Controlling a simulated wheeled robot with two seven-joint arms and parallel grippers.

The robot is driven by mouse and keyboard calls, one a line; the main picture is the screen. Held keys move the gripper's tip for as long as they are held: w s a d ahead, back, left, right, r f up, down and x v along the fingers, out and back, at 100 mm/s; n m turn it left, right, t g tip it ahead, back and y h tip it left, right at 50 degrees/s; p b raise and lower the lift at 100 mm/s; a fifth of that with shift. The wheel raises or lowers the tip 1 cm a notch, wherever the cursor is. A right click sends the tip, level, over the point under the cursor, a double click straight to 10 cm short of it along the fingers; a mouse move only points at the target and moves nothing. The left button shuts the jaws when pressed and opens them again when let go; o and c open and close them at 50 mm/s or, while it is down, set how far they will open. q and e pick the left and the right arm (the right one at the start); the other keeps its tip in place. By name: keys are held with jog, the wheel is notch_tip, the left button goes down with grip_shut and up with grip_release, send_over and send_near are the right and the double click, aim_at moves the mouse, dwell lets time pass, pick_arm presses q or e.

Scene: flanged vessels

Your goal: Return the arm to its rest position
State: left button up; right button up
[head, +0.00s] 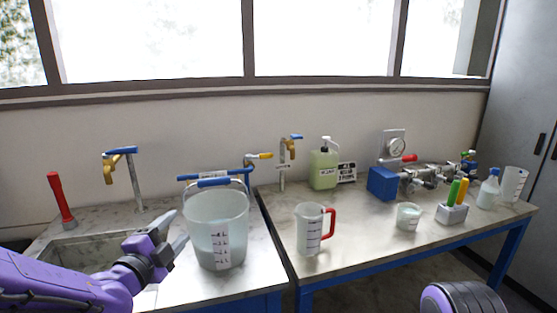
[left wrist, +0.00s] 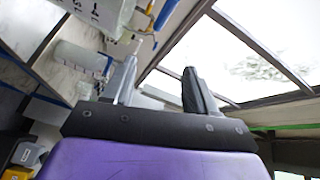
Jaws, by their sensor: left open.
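My left arm comes in from the left in the head view, over the sink. Its gripper (head: 168,242) is open and empty, just left of a translucent bucket, with a small gap seeming to lie between them. In the left wrist view the gripper's two fingers (left wrist: 160,85) stand apart with nothing between them. The bucket (head: 217,225) has a blue handle grip and a marked scale, and stands upright on the left counter. At the bottom right of the head view a purple and dark rounded part of mine shows. My right gripper does not show.
A sink (head: 90,250) with a tap (head: 125,170) is at the left, with a red-handled tool (head: 61,200). On the right table (head: 350,245) stand a red-handled jug (head: 312,228), a soap bottle (head: 324,167), a blue valve assembly (head: 384,183) and a small beaker (head: 408,216).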

pick_arm(q)
jog(key=s+a+f+n+g+y, duration=0.2)
jog(key=s+f+n, duration=0.2)
jog(key=f+n, duration=0.4)
jog(key=s+a+f+n+g+y, duration=0.25)
jog(key=f+n, duration=0.35)
jog(key=f, duration=0.4)
jog(key=s+a+f+n+g+y, duration=0.2)
jog(key=s+f+n, duration=0.2)
jog(key=f+n, duration=0.4)
jog(key=s+f+n+g, duration=0.1)
jog(key=s+f+g, duration=0.3)
jog(key=s+f, duration=0.5)
jog(key=s+f+g+b, duration=0.1)
jog(key=s+f+g, duration=0.3)
jog(key=s+f, duration=0.6)
jog(key=s+y, duration=0.1)
jog(key=s, duration=0.6)
jog(key=shift+a+n+b, duration=0.3)
jog(key=shift+a+n, duration=0.1)
jog(key=shift+w+f, duration=0.1)
